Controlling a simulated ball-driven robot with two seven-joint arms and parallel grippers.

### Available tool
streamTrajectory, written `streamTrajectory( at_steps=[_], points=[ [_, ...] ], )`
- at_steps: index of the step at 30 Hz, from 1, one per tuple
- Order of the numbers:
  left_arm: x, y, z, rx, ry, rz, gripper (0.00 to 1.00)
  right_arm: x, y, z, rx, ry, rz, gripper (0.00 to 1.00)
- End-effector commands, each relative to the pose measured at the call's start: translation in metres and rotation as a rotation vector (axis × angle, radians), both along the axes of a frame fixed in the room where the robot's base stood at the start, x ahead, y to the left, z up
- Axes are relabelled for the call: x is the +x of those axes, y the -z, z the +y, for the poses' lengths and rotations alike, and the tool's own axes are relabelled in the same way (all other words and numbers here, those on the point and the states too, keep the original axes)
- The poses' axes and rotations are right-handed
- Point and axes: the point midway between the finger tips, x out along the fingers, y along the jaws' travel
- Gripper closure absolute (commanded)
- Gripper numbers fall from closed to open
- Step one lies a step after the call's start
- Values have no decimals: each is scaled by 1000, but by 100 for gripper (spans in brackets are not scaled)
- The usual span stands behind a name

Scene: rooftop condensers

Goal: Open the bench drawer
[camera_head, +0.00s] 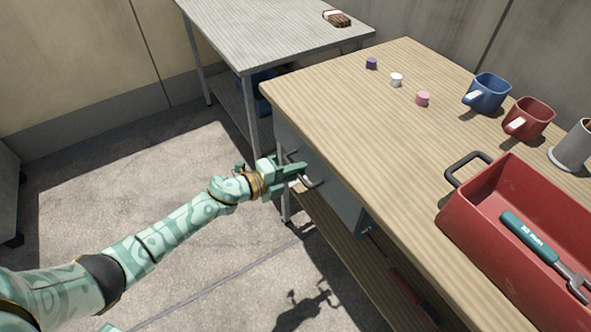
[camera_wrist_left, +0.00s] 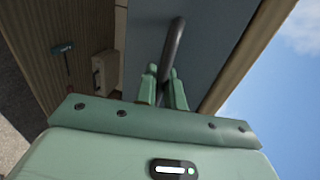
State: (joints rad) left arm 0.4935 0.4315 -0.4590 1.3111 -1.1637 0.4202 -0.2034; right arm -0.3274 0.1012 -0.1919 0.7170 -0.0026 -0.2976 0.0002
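The bench drawer (camera_head: 342,202) has a blue-grey front below the wooden bench top's left edge. The front sits close under that edge and looks shut; no inside shows. Its dark bar handle (camera_head: 314,183) sticks out from the front. My left gripper (camera_head: 297,171) is at the handle. In the left wrist view the handle (camera_wrist_left: 174,42) runs down between the two fingertips (camera_wrist_left: 163,80), which look closed on it, and the drawer front (camera_wrist_left: 215,45) lies beyond. My right gripper is not in view.
The bench top (camera_head: 345,95) holds small caps, a blue mug (camera_head: 487,92), a red mug (camera_head: 528,119), a grey cup (camera_head: 574,146) and a red toolbox (camera_head: 470,215). A lower shelf (camera_head: 335,262) runs below. A grey table (camera_head: 270,35) stands behind. The floor (camera_head: 130,180) left of the bench is clear.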

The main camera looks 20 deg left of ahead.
Motion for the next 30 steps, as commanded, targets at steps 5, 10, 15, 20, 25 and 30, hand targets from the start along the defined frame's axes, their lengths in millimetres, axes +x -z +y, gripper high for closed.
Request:
streamTrajectory(
  at_steps=[5, 10, 15, 20, 25, 30],
  points=[
    [-7, 1, 6, 2, -1, 2, 100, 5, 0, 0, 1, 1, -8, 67],
    [-29, 0, 24, 4, -2, 3, 100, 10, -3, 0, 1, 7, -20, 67],
    [-68, 0, 54, 4, -3, 4, 100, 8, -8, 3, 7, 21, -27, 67],
    [-110, 0, 86, 5, -3, 5, 100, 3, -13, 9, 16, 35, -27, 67],
    [-151, 0, 119, 4, -3, 6, 100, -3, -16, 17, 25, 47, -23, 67],
    [-184, 0, 144, 4, -3, 4, 100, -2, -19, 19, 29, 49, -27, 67]
  ],
)
